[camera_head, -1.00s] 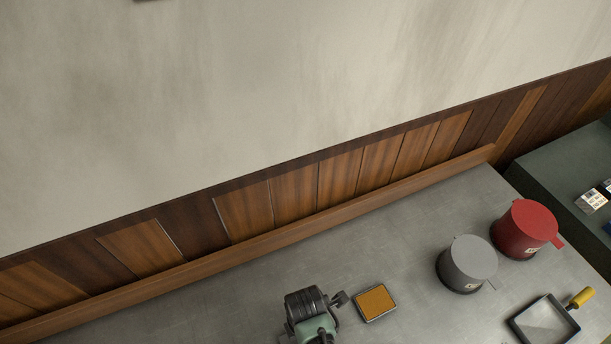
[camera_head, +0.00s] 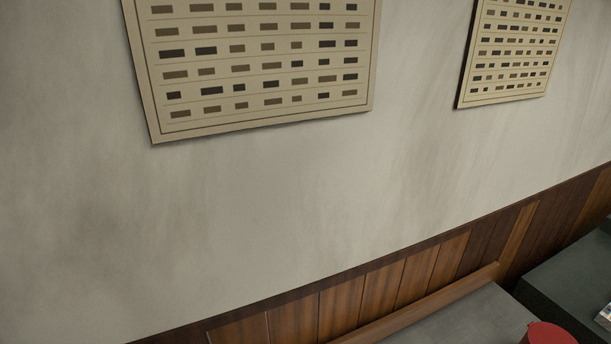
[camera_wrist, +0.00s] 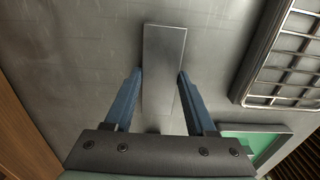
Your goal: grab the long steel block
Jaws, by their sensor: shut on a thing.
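The long steel block (camera_wrist: 164,42) is a flat grey bar in the wrist view, pointing away from the palm. My gripper (camera_wrist: 160,75) has its two blue fingers on either side of the block and is shut on it. The block's far end sticks out past the fingertips. Its near end runs back between the fingers toward the dark palm. I cannot tell whether the block still touches the grey surface. Neither the block nor my gripper shows in the head view.
In the wrist view, a dark-framed wire grid (camera_wrist: 285,60) lies to the right, with a green panel (camera_wrist: 262,143) below it and brown wood (camera_wrist: 25,135) at left. The head view shows wall charts (camera_head: 255,65), wood panelling (camera_head: 345,300) and a red canister's top (camera_head: 548,334).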

